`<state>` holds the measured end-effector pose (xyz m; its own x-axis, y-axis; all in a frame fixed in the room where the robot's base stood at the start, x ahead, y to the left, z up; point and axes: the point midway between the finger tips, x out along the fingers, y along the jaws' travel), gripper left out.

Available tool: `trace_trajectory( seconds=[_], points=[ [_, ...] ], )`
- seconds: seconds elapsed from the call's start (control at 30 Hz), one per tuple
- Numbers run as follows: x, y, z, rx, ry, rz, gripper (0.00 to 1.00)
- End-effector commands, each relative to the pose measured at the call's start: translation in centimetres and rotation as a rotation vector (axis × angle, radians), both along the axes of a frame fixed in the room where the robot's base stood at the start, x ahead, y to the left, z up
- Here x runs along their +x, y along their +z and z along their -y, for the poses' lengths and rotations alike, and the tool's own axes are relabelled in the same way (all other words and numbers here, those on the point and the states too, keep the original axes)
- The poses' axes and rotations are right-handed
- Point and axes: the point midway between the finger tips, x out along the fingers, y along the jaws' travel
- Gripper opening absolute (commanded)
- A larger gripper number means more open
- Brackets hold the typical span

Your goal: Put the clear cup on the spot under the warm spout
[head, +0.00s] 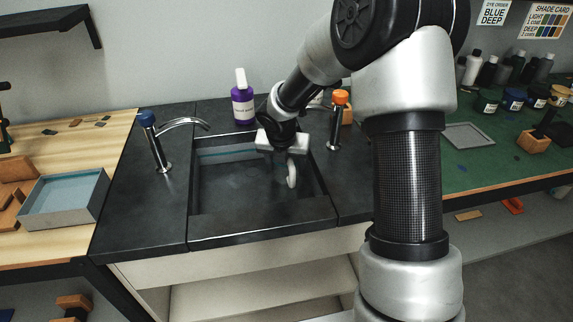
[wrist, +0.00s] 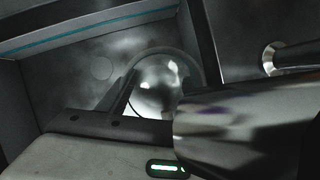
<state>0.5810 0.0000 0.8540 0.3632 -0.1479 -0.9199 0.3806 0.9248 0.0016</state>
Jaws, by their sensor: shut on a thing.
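My gripper (head: 288,168) reaches down into the dark sink, below the rim, toward its right side. It is shut on the clear cup (wrist: 158,80), which shows in the wrist view as a see-through round shape between the jaws. In the head view the cup is faint and mostly hidden by the gripper. A faint round spot (wrist: 103,68) shows on the sink floor, left of the cup. I cannot tell whether the cup touches the floor.
The blue-knobbed tap (head: 160,143) stands left of the sink, its spout reaching toward the basin. A purple bottle (head: 242,105) stands behind the sink. The sink's front rim (head: 262,229) and side walls bound the gripper. The left part of the basin is clear.

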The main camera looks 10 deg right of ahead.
Motion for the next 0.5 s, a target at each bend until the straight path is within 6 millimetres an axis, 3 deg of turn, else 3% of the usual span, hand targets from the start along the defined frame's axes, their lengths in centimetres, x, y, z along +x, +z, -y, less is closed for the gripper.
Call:
trace_trajectory(
  seconds=[0.17, 0.2, 0.5],
  points=[
    [-0.33, -0.71, -0.01, 0.0, -0.001, -0.011, 0.35],
    [-0.39, -0.78, -0.01, 0.0, -0.001, -0.012, 0.65],
    [-0.61, -1.07, 0.0, 0.001, -0.003, -0.019, 0.66]
  ],
)
